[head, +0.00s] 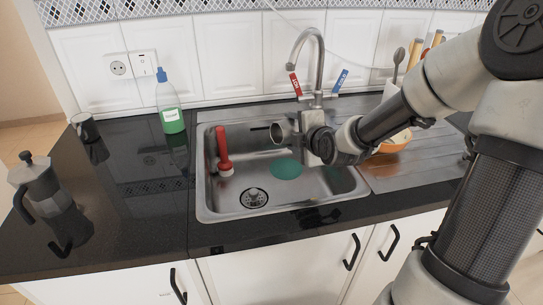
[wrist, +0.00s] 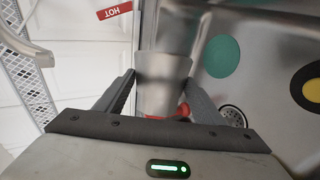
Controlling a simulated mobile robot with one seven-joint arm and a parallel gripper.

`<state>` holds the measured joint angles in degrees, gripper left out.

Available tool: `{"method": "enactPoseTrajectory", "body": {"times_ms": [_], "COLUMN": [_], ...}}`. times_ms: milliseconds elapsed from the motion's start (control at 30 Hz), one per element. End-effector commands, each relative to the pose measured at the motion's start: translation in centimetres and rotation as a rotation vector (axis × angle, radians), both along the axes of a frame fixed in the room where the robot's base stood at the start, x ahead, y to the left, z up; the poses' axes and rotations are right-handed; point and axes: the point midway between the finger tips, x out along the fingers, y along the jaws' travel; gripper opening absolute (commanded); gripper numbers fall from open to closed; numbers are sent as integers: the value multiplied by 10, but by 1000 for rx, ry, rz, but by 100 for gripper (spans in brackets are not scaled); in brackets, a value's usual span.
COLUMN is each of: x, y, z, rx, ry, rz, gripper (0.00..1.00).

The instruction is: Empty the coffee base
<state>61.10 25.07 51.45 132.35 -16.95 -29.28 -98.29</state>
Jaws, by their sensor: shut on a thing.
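The coffee base (head: 281,132) is a small metal cup, held over the sink (head: 207,208) and lying on its side, its opening toward the left in the head view. My gripper (head: 303,140) is shut on it. In the wrist view the coffee base (wrist: 163,85) sits between the two dark fingers of my gripper (wrist: 160,82). What is inside the base cannot be seen. A coffee pot (head: 38,188) with a dark handle stands on the counter at the far left.
The tap (head: 319,60) arches right behind my gripper. A red-handled tool (head: 222,145) stands in the sink's left side, near a teal disc (head: 287,169) and the drain (head: 253,197).

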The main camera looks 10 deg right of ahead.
Motion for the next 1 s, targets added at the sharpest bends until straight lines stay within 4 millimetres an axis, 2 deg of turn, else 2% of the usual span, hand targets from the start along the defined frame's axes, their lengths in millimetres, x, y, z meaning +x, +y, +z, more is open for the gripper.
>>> {"method": "enactPoseTrajectory", "body": {"times_ms": [1000], "x": [-1], "y": [4], "z": [5], "rx": [-130], "ry": [-53], "rz": [0], "gripper": [33]}}
